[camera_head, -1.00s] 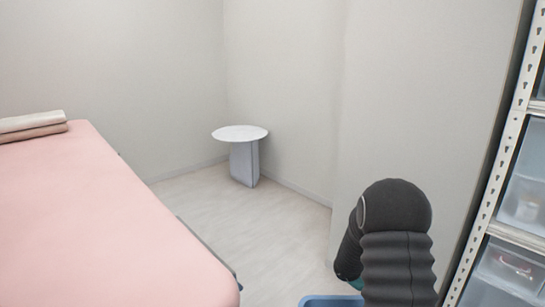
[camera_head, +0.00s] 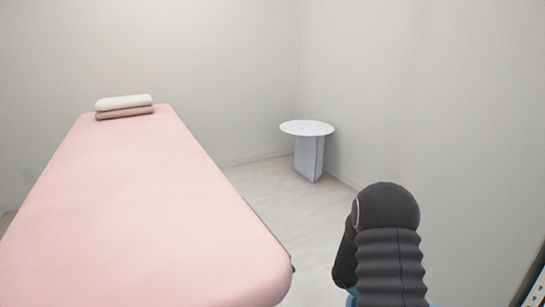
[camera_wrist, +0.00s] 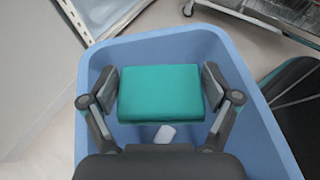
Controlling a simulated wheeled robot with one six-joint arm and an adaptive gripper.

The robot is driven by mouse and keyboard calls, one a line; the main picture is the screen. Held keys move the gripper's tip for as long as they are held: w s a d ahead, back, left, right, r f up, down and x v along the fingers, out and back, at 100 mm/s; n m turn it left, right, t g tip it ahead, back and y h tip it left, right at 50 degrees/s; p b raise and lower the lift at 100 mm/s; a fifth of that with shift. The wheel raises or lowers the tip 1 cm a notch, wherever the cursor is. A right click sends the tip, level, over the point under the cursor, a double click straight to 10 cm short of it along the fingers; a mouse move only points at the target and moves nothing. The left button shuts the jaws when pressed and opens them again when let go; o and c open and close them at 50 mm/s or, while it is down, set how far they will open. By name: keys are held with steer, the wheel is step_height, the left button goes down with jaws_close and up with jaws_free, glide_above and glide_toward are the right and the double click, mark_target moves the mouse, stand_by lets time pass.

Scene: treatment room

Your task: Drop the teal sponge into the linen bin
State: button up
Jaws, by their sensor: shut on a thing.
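The teal sponge (camera_wrist: 160,92) is a flat block in the wrist view. My gripper (camera_wrist: 162,84) is shut on it, with one finger pad at each short side. Below and around it in the wrist view is the open blue bin (camera_wrist: 165,43), its rim showing on the far, left and right sides. The sponge appears above the opening; its exact height over the rim is hard to tell. In the head view my arm hides the gripper, and only a sliver of blue shows at the bottom edge.
A small white object (camera_wrist: 165,134) lies inside the bin. A pink treatment bed (camera_head: 150,215) with folded towels (camera_head: 124,107) fills the left of the head view. A round white side table (camera_head: 307,128) stands in the corner. Floor (camera_head: 275,195) between them is clear.

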steer(key=shift+f, duration=0.6)
steer(key=o, duration=0.9)
steer(key=v, duration=1.2)
